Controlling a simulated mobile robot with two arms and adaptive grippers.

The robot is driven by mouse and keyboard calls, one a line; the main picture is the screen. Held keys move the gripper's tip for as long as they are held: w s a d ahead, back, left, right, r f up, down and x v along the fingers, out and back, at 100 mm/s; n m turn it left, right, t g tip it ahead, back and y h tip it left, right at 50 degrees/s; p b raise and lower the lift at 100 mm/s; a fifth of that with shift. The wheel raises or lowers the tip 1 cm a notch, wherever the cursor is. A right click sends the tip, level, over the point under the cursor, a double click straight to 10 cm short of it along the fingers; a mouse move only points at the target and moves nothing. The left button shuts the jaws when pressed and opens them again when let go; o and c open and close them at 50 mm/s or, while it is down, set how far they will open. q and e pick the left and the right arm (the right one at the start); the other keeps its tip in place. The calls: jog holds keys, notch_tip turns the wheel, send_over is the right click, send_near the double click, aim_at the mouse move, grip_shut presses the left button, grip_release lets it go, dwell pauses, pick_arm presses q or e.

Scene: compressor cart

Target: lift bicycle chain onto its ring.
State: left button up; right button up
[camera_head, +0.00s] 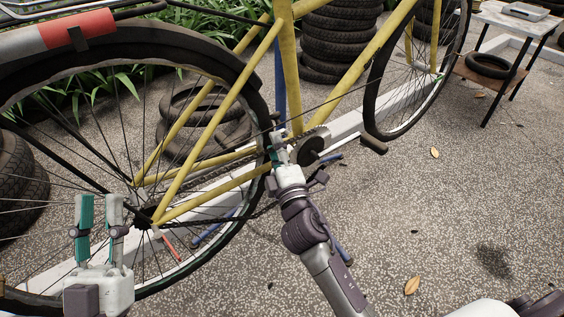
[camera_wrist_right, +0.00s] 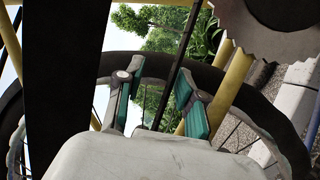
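The yellow bicycle (camera_head: 212,118) stands with its rear wheel at the left in the head view. Its toothed chainring (camera_head: 309,148) shows beside my right gripper (camera_head: 276,137); the ring's teeth also show at top right in the right wrist view (camera_wrist_right: 273,42). The dark chain (camera_head: 215,219) appears to run low from the rear hub towards the crank. In the right wrist view my right gripper (camera_wrist_right: 160,92) is open, and a thin dark strand passes between or behind its fingers; I cannot tell which. My left gripper (camera_head: 100,205) is open and empty in front of the rear wheel, near the hub.
A crank pedal (camera_head: 373,144) sticks out right of the chainring. A white beam (camera_head: 345,125) lies along the ground behind the bicycle. Stacked tyres (camera_head: 338,38) stand at the back, and a small table (camera_head: 515,22) at top right. The paving at right is mostly clear.

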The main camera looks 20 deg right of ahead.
jog(key=s+f, duration=0.2)
jog(key=s, duration=0.9)
jog(key=shift+a, duration=0.2)
